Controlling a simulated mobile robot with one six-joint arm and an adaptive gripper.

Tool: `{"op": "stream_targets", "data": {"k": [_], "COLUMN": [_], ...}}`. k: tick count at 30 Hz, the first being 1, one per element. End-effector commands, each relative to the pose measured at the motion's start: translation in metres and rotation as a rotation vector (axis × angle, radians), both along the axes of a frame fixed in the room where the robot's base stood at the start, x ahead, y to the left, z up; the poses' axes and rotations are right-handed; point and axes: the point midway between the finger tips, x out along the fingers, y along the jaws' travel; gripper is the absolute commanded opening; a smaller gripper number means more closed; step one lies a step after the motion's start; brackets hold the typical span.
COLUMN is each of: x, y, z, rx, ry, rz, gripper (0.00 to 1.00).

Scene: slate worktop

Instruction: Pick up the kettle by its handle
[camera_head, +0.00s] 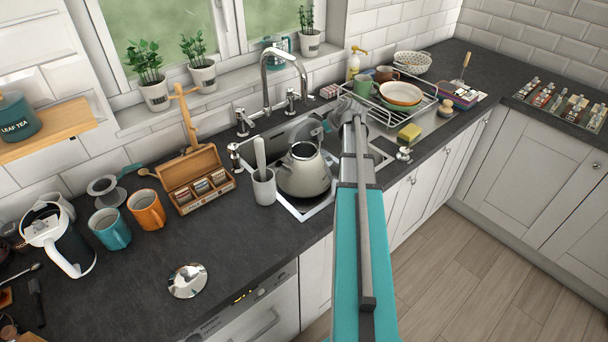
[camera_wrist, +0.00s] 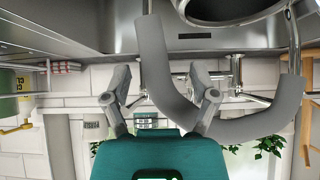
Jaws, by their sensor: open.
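In the wrist view, which is upside down, the thick grey curved handle (camera_wrist: 160,70) runs close beside and across my gripper (camera_wrist: 160,85). The two fingers are spread apart with nothing clamped between them. I cannot tell whether the handle lies between the fingers or just beside them. Part of the kettle's round metal body (camera_wrist: 232,12) shows at the top edge.
A tap (camera_head: 285,62) stands behind the sink. A grey-white pot (camera_head: 264,187) with a utensil is left of the kettle. A white-and-dark jug (camera_head: 62,240) and mugs stand left. The worktop front left is mostly clear.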

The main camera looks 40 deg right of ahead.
Motion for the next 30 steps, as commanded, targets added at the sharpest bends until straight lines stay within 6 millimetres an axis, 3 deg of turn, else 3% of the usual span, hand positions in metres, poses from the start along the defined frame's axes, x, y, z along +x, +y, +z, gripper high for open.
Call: {"op": "stream_targets", "data": {"k": [6,25,30], "x": [0.0101,0.0106,0.0105], "y": [0.0001,-0.0003,-0.0005], "z": [-0.0119,-0.0117,-0.0116], "rx": [0.000,-0.001,-0.001], "ry": [0.000,0.000,0.000], "rz": [0.000,-0.002,-0.002], "gripper": [0.76,0.76,0.44]}}
